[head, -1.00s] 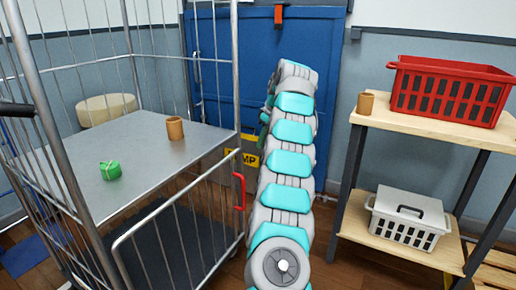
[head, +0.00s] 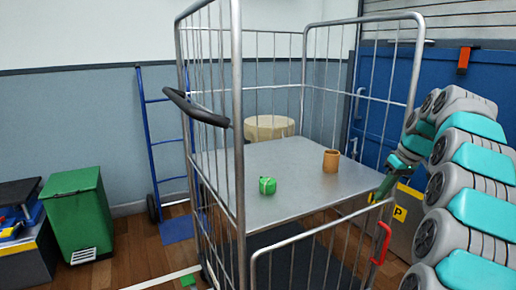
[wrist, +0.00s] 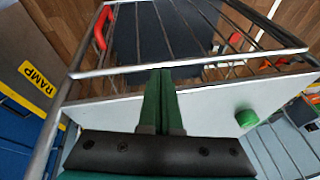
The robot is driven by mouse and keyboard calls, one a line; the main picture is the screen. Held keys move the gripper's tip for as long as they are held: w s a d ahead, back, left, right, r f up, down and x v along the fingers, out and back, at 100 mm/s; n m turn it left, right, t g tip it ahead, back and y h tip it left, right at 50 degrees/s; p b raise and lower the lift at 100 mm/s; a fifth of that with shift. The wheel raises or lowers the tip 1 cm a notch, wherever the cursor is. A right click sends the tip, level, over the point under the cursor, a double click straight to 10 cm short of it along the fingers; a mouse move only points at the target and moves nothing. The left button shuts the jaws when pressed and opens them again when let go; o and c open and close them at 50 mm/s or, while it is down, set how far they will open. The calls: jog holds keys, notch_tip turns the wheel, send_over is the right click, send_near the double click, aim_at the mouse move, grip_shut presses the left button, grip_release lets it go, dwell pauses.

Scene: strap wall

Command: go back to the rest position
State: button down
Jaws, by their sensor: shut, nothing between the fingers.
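My gripper (head: 381,193) is at the right in the head view, by the front right side of the wire roll cage (head: 238,130). In the wrist view my gripper (wrist: 160,74) has its two green fingers together with nothing between them. The fingers appear over the edge of the cage's grey shelf (wrist: 100,108); I cannot tell whether they touch it. My arm is folded in a column at the right of the head view.
On the cage's shelf stand a green strapped item (head: 267,186) and a brown cup (head: 331,161). A red latch (head: 380,243) is on the cage's low gate. A green bin (head: 78,213) and blue hand truck (head: 150,150) stand left. A blue door (head: 400,75) is behind.

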jog(key=s+a+f+g, duration=0.2)
jog(key=s+a, duration=1.5)
jog(key=s+a+f+m+h, duration=0.1)
jog(key=s+f, duration=0.3)
jog(key=s, duration=0.5)
jog(key=s+a+f+m+g+h, duration=0.1)
jog(key=s+f, duration=0.3)
jog(key=s, duration=0.5)
jog(key=s+f+m+g+h, duration=0.1)
jog(key=s+f, duration=0.3)
jog(key=s, duration=0.5)
jog(key=shift+s+a+m, duration=0.15)
jog(key=shift+a+m, duration=0.15)
jog(key=shift+a, duration=0.1)
